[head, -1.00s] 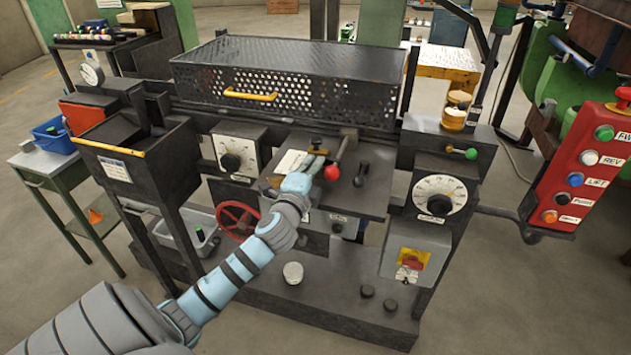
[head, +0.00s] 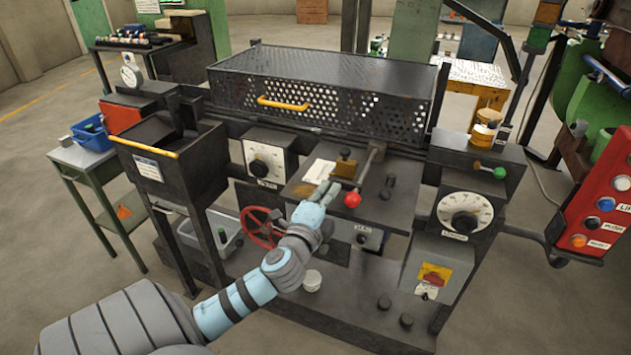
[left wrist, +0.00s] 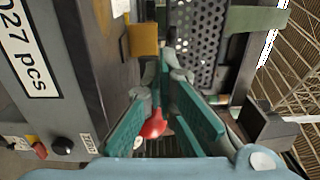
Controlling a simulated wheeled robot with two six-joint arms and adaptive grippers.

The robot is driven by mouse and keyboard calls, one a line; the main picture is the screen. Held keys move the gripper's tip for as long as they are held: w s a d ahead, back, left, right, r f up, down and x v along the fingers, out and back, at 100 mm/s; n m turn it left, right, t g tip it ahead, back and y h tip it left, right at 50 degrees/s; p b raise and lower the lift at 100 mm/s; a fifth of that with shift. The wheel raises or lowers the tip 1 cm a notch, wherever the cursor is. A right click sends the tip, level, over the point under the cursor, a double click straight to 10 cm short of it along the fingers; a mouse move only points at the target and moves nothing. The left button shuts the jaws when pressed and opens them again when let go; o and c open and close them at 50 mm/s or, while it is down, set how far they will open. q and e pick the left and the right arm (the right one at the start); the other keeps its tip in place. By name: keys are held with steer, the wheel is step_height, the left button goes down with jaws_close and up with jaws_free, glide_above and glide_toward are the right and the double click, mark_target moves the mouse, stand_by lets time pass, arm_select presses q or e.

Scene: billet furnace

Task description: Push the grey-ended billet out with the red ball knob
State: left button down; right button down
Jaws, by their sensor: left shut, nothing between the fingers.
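The red ball knob (head: 352,199) is on the near end of a grey lever rod (head: 368,168) above the dark plate at the machine's front. My left gripper (head: 331,188) is shut and empty, close to the left of the knob. In the left wrist view the knob (left wrist: 152,128) shows low between the teal finger pads. I cannot tell whether a finger touches it. No grey-ended billet can be made out in either view. My right gripper is not in view.
A brass block (head: 345,165) and a white card (head: 319,171) lie beside the lever. A perforated guard (head: 330,85) with a yellow handle stands behind. A dark bin (head: 160,168) is at the left, a dial box (head: 463,212) at the right, and a red handwheel (head: 262,228) below.

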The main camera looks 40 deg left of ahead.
arm_select(q)
steer(key=shift+d+v, duration=0.2)
steer(key=shift+v, duration=2.4)
steer(key=shift+w+f, duration=0.15)
